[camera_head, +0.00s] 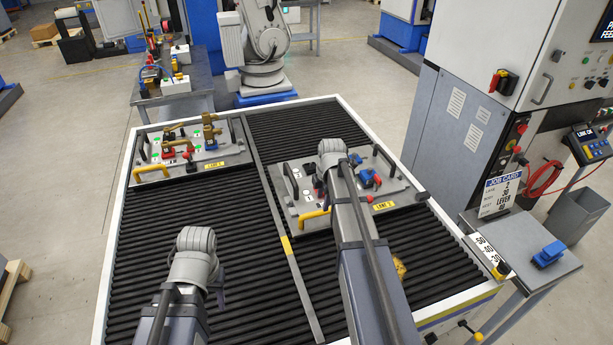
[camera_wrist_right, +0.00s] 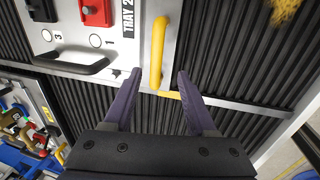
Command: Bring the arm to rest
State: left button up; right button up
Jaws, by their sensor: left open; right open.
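In the head view my left arm comes in low on the left, over the black roller conveyor (camera_head: 180,262). Its left gripper (camera_head: 217,292) is mostly hidden behind the wrist. My right arm reaches up over the right-hand fixture tray (camera_head: 402,187), and its gripper is hidden there behind the arm. In the right wrist view my right gripper (camera_wrist_right: 155,84) is open and empty. The near end of a yellow handle (camera_wrist_right: 158,48) lies between its fingertips in the picture, with gaps on both sides. The handle also shows in the head view (camera_head: 314,219).
Another fixture tray (camera_head: 182,163) stands at the back left of the conveyor. A metal divider (camera_head: 283,235) runs between the lanes. A side table (camera_head: 535,268) with a job card (camera_head: 500,192) and blue part (camera_head: 549,254) stands right. The left lane's front is free of trays.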

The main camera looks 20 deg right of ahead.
jog(key=s+a+f+m+g+b, duration=0.1)
jog(key=s+a+f+m+b, duration=0.1)
jog(key=s+a+m, duration=0.4)
jog(key=s+a+f+m+g+h+b, duration=0.1)
jog(key=s+a+m, duration=0.6)
jog(key=s+a, duration=0.9)
jog(key=a+f+b, duration=0.1)
jog(key=a, duration=0.4)
jog(key=shift+f+m, duration=0.25)
jog(key=shift+m, duration=0.05)
jog(key=shift+c, duration=0.6)
